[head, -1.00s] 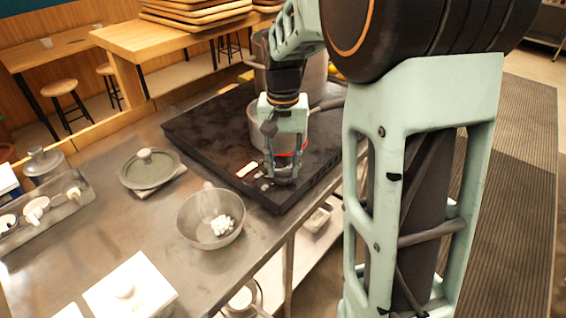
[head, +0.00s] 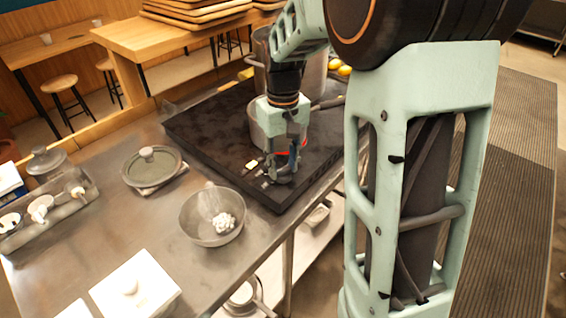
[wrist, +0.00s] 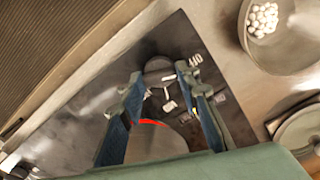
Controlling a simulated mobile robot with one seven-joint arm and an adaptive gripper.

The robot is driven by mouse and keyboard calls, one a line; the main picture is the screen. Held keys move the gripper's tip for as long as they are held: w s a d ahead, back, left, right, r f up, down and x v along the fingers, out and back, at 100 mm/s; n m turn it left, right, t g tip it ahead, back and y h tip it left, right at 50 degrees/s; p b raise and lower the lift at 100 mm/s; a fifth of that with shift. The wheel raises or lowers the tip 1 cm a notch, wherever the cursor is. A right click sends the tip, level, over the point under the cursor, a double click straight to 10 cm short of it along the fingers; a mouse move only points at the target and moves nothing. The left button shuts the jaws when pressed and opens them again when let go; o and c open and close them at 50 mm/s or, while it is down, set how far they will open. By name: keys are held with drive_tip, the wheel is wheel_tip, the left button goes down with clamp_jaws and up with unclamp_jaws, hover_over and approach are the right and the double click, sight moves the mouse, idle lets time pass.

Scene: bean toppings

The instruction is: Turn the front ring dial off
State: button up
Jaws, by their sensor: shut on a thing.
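The black cooktop (head: 205,130) lies on the steel counter with its dials along the near edge. My gripper (head: 282,172) points down at that edge, and in the wrist view (wrist: 160,76) its two blue-grey fingers stand on either side of a round dark dial (wrist: 158,66). The gripper is shut on this dial, which the fingers mostly hide in the head view. A red glowing arc (wrist: 152,122) shows on the front ring beside the fingers, next to a small pot (head: 257,132). White markings show near the dial; its exact setting is not readable.
A steel bowl with white beans (head: 200,228) stands just left of the cooktop's front corner. A lidded dish (head: 150,168) and a white lidded box (head: 135,292) are further left. A large pot (head: 312,75) stands at the back of the cooktop. The counter's front edge runs close by.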

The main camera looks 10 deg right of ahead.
sight(283, 169)
drive_tip(key=shift+w+r, duration=0.1)
drive_tip(key=o, duration=1.2)
drive_tip(key=shift+c, duration=0.2)
wheel_tip(283, 169, up, 12)
